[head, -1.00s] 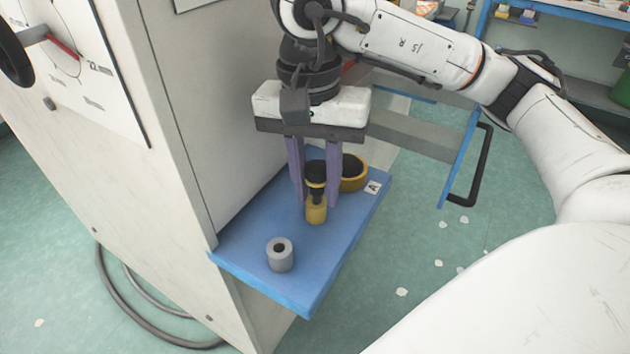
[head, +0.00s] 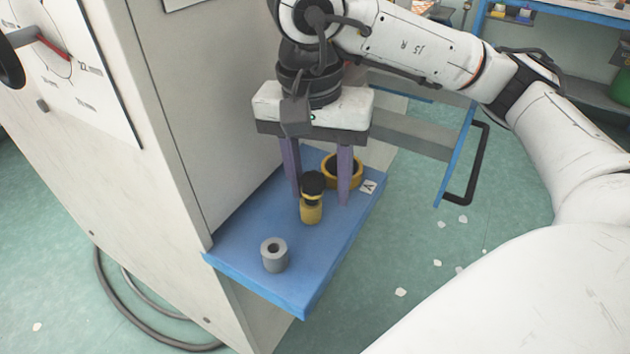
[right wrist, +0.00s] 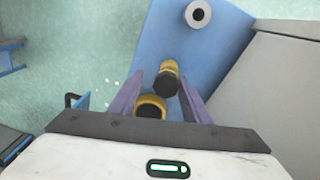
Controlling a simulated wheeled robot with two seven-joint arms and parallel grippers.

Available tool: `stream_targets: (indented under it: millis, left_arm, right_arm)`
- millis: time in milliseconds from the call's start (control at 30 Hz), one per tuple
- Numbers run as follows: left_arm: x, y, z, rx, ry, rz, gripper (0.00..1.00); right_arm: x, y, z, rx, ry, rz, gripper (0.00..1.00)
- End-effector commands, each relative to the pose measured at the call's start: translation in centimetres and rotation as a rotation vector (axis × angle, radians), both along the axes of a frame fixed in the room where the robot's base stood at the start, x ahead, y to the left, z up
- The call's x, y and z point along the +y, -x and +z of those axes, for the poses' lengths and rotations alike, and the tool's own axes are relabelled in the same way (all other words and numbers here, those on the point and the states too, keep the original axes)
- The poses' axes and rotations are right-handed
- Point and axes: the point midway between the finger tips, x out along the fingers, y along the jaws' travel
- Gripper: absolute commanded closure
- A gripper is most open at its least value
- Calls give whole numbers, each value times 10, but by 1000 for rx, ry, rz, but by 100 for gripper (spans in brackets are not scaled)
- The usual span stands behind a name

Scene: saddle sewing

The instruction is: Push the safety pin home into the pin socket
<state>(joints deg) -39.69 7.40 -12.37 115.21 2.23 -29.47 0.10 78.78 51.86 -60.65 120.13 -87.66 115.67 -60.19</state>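The safety pin, with a black knob (head: 312,184), stands upright on the blue shelf (head: 240,250) in the head view. Under the knob is a yellow cylinder (head: 311,212), seemingly the pin socket; I cannot tell how deep the pin sits. My right gripper (head: 318,200) points down, open, with its purple fingers apart on either side of the pin and not visibly touching it. In the right wrist view the knob (right wrist: 166,84) and yellow body (right wrist: 169,66) show near and between the fingertips. My left gripper is not in view.
A grey cylinder with a hole (head: 274,254) stands near the shelf's front. A yellow ring with a dark middle (head: 343,172) is behind the pin, beside a white label A (head: 368,187). The white cabinet wall (head: 200,120) borders the shelf on the left.

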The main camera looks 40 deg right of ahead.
Motion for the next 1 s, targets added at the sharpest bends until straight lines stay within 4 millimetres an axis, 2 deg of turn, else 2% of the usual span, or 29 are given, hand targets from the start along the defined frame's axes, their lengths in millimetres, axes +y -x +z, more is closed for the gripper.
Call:
stream_targets:
  millis: [667,867,1000]
  left_arm:
    - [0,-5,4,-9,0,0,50]
    - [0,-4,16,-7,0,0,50]
    - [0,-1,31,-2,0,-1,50]
  right_arm:
    - [4,-1,0,-3,-10,4,52]
    - [4,-1,15,-4,-9,3,52]
    - [5,0,33,-4,-9,0,52]
